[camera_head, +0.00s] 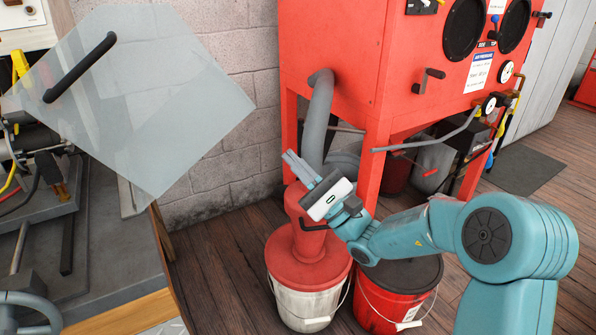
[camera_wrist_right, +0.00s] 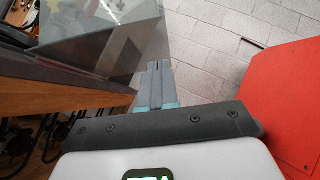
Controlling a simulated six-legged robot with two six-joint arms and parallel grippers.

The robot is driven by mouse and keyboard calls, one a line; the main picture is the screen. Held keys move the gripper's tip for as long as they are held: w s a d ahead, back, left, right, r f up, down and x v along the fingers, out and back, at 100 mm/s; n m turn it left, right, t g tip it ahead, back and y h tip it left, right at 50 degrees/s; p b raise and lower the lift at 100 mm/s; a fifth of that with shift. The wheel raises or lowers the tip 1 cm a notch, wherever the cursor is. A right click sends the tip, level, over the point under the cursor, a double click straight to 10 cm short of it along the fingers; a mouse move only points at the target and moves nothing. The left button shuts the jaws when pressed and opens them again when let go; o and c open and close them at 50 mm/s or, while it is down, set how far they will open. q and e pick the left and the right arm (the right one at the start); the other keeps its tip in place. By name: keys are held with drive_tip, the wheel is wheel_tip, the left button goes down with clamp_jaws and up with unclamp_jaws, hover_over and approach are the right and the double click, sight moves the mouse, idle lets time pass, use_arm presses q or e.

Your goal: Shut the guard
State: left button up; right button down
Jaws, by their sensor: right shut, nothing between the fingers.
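The guard (camera_head: 150,95) is a clear, flat panel with a black bar handle (camera_head: 80,68). It stands tilted up over the bench at the left of the head view. In the right wrist view the guard (camera_wrist_right: 95,42) shows as a grey see-through sheet at the upper left. My right gripper (camera_head: 289,158) is shut and empty, to the right of the guard and apart from it, above the red-lidded bucket. Its closed fingers (camera_wrist_right: 158,68) point away in the wrist view. My left gripper is not in view.
A red cabinet (camera_head: 345,45) on legs stands behind and right of my right gripper. A red-lidded white bucket (camera_head: 305,300) and a red bucket (camera_head: 385,315) stand on the floor. The bench (camera_head: 115,270) with machine parts lies at the left, before a block wall (camera_head: 235,60).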

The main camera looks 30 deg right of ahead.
drive_tip(key=w+a+r, duration=0.4)
drive_tip(key=r, duration=0.3)
drive_tip(key=shift+a, duration=0.25)
